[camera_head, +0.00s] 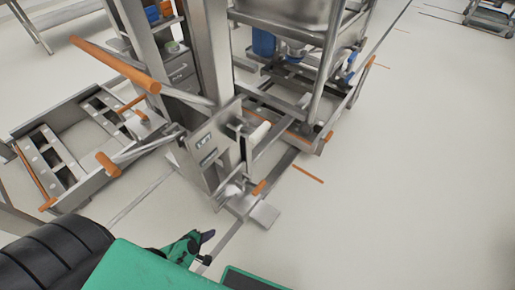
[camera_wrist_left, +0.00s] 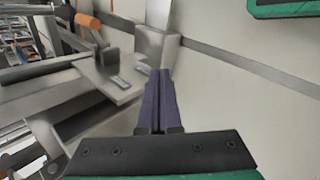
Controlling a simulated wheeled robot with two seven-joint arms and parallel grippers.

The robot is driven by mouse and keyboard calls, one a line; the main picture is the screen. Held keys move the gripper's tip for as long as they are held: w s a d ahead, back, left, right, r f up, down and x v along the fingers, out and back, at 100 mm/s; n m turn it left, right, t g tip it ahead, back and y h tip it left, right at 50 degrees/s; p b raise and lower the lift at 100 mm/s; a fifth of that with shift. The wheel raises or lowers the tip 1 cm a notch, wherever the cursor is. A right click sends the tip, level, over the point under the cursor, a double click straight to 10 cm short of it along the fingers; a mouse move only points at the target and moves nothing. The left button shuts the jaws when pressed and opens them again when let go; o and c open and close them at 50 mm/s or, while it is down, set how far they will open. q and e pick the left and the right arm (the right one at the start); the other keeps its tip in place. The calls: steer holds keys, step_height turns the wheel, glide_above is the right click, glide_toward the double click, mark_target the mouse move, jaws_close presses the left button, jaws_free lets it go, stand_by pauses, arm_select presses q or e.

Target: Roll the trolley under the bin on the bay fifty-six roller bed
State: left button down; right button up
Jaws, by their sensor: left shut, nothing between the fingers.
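My left gripper (camera_head: 205,238) has dark purple fingers and is low at the bottom of the head view, in front of a steel column unit (camera_head: 215,150) with a "LIFT" label. In the left wrist view the fingers (camera_wrist_left: 159,100) are together, with nothing between them, apart from the grey plates. A low steel frame with orange grips (camera_head: 75,120), possibly the trolley, lies left of the column. A steel bin (camera_head: 285,12) is partly visible at the top, above a tubular frame (camera_head: 325,70). I cannot tell which part is the bay fifty-six roller bed. My right gripper is not in view.
A blue container (camera_head: 263,42) is under the bin.

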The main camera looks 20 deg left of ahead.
arm_select(q)
steer(key=w+a+r+n+t+b, duration=0.1)
steer(key=w+r+n+t+b, duration=0.15)
steer(key=w+r+n, duration=0.35)
steer(key=n+t+h+b, duration=0.3)
steer(key=n+t, duration=0.4)
steer(key=n, duration=0.2)
glide_toward(250, 132)
steer(key=v, duration=0.7)
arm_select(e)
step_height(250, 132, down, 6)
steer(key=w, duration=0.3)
arm_select(q)
steer(key=p+x, duration=0.5)
steer(key=x, duration=0.8)
steer(key=shift+w, duration=0.1)
steer(key=shift+w+d, duration=0.2)
steer(key=shift+w, duration=0.15)
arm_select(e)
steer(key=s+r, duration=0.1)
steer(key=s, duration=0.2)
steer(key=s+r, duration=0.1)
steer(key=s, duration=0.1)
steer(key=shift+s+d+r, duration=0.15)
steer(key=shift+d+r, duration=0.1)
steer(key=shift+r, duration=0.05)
arm_select(q)
steer(key=shift+w, duration=0.1)
